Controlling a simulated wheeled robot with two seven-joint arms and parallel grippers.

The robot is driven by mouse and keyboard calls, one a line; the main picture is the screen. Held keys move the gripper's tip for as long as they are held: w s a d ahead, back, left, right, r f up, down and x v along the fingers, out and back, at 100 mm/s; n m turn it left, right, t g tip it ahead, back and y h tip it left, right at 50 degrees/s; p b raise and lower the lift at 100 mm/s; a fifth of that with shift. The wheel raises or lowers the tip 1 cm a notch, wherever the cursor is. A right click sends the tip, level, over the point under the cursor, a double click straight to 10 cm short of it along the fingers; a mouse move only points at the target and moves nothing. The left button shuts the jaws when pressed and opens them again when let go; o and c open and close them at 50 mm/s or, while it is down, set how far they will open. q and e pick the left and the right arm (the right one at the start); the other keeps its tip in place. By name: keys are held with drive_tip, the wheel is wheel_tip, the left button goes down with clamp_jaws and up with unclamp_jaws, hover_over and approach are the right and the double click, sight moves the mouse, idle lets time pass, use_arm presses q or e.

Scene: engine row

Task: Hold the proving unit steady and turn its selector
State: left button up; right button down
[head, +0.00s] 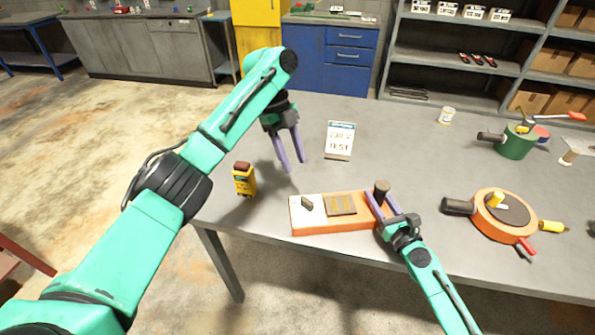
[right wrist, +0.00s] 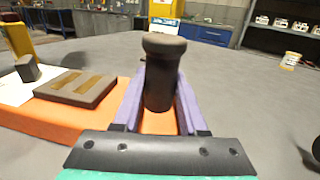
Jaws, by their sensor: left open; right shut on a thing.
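The proving unit (head: 345,222) is an orange block with a white left end, lying near the table's front edge. Its selector appears to be the small dark knob (head: 307,203) on the white end, also in the right wrist view (right wrist: 27,69). A brown pad (head: 341,204) with two tan strips sits mid-block. A dark upright post (head: 381,187) stands at the right end. My right gripper (head: 382,203) is shut on this post, one finger each side, as the right wrist view shows (right wrist: 162,100). My left gripper (head: 295,165) is open and empty, above and behind the block's left end, pointing down.
A yellow device (head: 244,181) stands left of the block. A "230 V TEST" card (head: 340,140) stands behind it. An orange round device (head: 503,212) and a green one (head: 515,143) stand to the right. A white tin (head: 446,116) is further back. Grey table (head: 400,150) between is clear.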

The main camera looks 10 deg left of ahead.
idle(0.3)
use_arm(q)
drive_tip(key=o, duration=0.5)
drive_tip(key=shift+o, duration=0.2)
drive_tip(key=n+t+y, duration=0.2)
drive_tip(key=n+y, duration=0.2)
drive_tip(key=n, duration=1.4)
hover_over(307, 200)
wheel_tip(307, 200, down, 11)
drive_tip(key=shift+r, duration=0.1)
clamp_jaws()
